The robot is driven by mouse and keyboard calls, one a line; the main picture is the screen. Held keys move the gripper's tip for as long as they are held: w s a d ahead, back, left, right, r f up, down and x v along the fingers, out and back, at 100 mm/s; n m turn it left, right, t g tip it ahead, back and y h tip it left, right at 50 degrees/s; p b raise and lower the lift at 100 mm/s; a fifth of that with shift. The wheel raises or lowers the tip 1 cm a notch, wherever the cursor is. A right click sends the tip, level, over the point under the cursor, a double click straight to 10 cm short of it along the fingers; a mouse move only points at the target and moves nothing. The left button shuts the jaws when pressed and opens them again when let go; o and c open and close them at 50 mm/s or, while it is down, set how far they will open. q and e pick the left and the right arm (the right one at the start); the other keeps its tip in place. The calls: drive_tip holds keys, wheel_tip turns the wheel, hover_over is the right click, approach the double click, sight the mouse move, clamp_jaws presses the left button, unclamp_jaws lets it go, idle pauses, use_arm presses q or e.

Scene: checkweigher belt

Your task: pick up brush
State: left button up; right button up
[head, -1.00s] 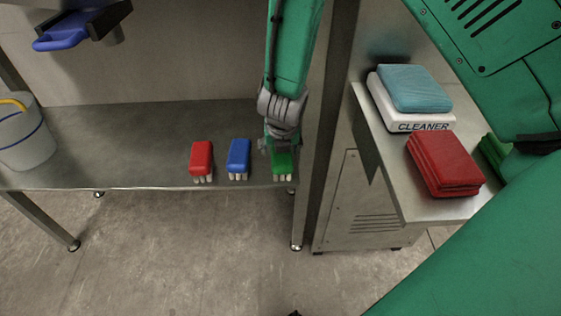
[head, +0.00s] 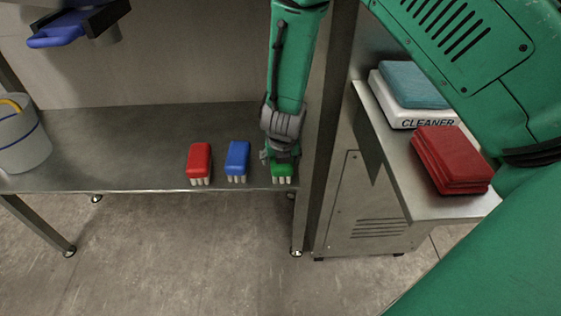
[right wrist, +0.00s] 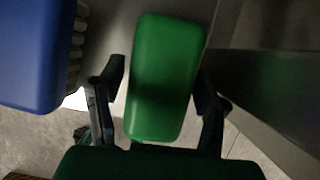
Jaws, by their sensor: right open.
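Three brushes with pale bristles stand in a row along the front edge of the metal shelf (head: 110,150): a red brush (head: 199,160), a blue brush (head: 237,157) and a green brush (head: 282,171). My right gripper (head: 279,155) is over the green brush and hides its upper back part. In the right wrist view the green brush (right wrist: 165,75) lies between the two open fingers (right wrist: 158,95), with a finger on either side; contact cannot be told. The blue brush (right wrist: 30,50) is at the left there. My left gripper is out of view.
An upright post (head: 335,130) stands close right of the green brush. Beyond it, a metal cabinet (head: 440,207) carries folded red cloths (head: 450,158) and a white cleaner box (head: 405,112) under a blue cloth (head: 412,83). A bucket (head: 22,140) stands at the shelf's left.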

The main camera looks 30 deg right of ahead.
drive_tip(key=shift+f, duration=0.2)
idle(0.4)
drive_tip(key=c, duration=1)
drive_tip(key=shift+r, duration=0.15)
